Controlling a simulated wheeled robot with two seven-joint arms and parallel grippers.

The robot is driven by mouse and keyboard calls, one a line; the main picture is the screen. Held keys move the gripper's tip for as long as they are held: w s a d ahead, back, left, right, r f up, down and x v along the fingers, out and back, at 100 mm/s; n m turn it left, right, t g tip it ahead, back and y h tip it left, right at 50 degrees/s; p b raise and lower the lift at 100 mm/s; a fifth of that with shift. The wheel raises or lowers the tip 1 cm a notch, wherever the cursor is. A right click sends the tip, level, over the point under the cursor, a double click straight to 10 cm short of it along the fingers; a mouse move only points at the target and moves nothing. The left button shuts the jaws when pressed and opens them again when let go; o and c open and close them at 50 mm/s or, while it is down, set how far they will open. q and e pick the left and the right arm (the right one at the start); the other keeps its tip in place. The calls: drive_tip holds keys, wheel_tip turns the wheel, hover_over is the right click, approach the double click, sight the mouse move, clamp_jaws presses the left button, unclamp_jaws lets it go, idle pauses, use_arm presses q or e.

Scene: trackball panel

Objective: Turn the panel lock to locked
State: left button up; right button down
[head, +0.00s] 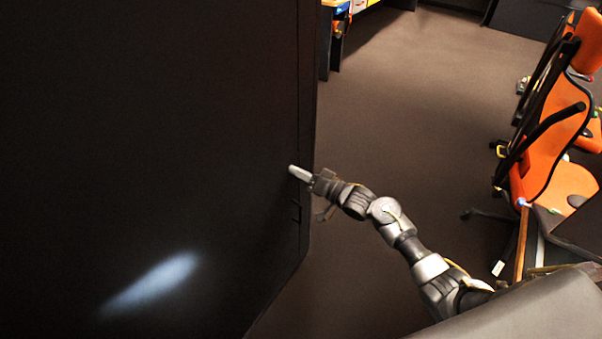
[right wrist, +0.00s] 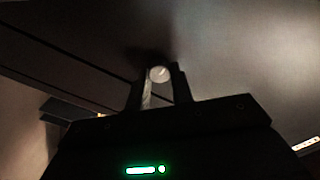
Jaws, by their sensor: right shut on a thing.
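The panel (head: 150,120) is a large dark upright surface filling the left of the head view. Its lock (head: 298,173) is a small pale grey piece near the panel's right edge. My right gripper (head: 313,182) reaches it from the right. In the right wrist view the lock shows as a round pale knob (right wrist: 158,74) with a mark across its face, between the two fingers of my right gripper (right wrist: 158,80). The fingers are shut on it. The exact angle of the lock is hard to read in the dim light. My left gripper is not in view.
A dark recess (head: 296,212) sits just below the lock. Orange chairs (head: 555,150) stand at the right, beside a dark table. A shelf with colourful items (head: 345,12) is at the back. Bare brown floor (head: 420,110) lies between.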

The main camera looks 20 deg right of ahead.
drive_tip(key=shift+n, duration=0.3)
drive_tip(key=shift+n+b, duration=3.25)
drive_tip(key=shift+n, duration=5.35)
drive_tip(key=c, duration=1.2)
unclamp_jaws()
